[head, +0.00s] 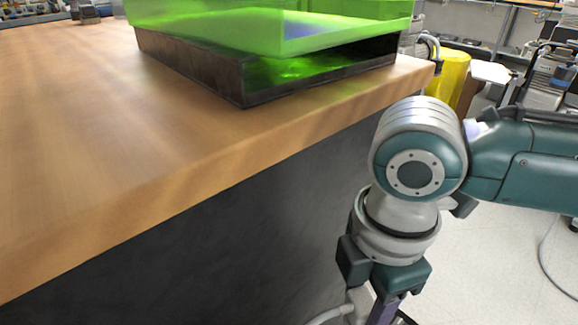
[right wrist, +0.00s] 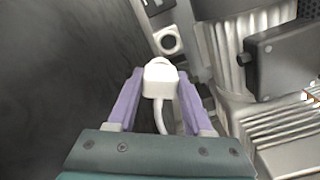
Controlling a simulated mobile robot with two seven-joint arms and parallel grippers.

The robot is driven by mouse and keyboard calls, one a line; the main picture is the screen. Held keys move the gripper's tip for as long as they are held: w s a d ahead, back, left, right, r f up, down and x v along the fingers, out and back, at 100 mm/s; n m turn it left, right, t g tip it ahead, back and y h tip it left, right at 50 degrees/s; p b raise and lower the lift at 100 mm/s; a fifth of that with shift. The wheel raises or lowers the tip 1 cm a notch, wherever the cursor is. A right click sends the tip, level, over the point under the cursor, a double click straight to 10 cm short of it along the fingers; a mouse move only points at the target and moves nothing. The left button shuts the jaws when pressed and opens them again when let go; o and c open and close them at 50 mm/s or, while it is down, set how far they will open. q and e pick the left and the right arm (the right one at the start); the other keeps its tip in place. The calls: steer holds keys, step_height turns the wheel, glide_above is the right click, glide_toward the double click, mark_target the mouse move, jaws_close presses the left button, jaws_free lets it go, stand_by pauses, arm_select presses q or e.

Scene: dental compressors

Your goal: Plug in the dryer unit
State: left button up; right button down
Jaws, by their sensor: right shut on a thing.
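My right gripper (right wrist: 160,85) has its purple fingers shut on a white plug (right wrist: 160,78), with a white cable (right wrist: 161,118) running back between the fingers. A pale square fitting with a round opening (right wrist: 168,41), which looks like a socket, lies just beyond the plug in the right wrist view. The plug is apart from it as far as I can see. In the head view my right gripper points down beside the bench at the bottom edge, mostly cut off, with part of the white cable (head: 330,315) beside it. My left gripper is out of view.
Grey machinery with a cylinder (right wrist: 229,45), a dark box (right wrist: 284,58) and metal fins (right wrist: 287,135) stands right of the plug. A dark panel (right wrist: 60,70) is on the left. A wooden bench (head: 100,150) carries a dark tray (head: 242,86) with a green translucent box (head: 210,28).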

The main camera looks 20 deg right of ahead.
arm_select(q)
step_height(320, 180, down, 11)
steer(key=b, duration=0.9)
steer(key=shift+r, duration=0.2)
arm_select(e)
steer(key=f, duration=0.4)
steer(key=s+f+n, duration=0.1)
steer(key=f, duration=0.3)
steer(key=s+f+n, duration=0.1)
steer(key=f, duration=0.3)
steer(key=shift+d+f, duration=0.25)
steer(key=shift+d, duration=0.05)
arm_select(q)
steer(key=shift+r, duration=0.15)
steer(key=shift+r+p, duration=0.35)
steer(key=shift+p, duration=0.15)
arm_select(e)
steer(key=shift+r, duration=0.1)
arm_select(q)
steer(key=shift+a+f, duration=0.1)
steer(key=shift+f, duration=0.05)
arm_select(e)
steer(key=shift+f, duration=0.2)
steer(key=shift+f+b, duration=0.65)
steer(key=shift+f, duration=0.2)
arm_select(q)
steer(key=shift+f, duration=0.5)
arm_select(e)
steer(key=shift+c, duration=1.1)
jaws_free()
